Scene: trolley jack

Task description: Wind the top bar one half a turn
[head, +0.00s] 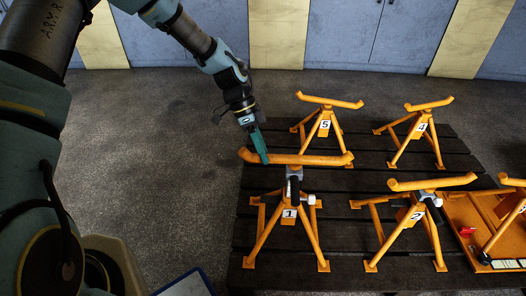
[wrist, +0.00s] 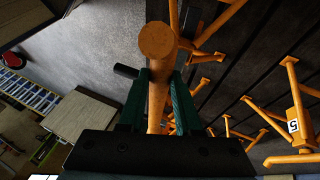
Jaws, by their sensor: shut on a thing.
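The orange stand numbered 1 stands at the front left of the dark slatted platform. Its top bar (head: 310,159) lies roughly level across the picture, with upturned ends, on a grey collar (head: 295,174) above the splayed legs. My gripper (head: 263,159) comes down from above at the bar's left end, its green fingers on either side of it. In the wrist view the bar (wrist: 157,95) runs between the two fingers (wrist: 160,78), its round end towards the camera. The gripper is shut on the bar. A dark handle (head: 294,190) hangs below the collar.
Similar orange stands numbered 5 (head: 325,125), 4 (head: 422,127) and 2 (head: 417,215) share the slatted platform (head: 350,260). Another stands in an orange tray (head: 458,210) at the right edge. Grey floor (head: 180,150) is clear to the left. Cabinets (head: 320,35) line the back.

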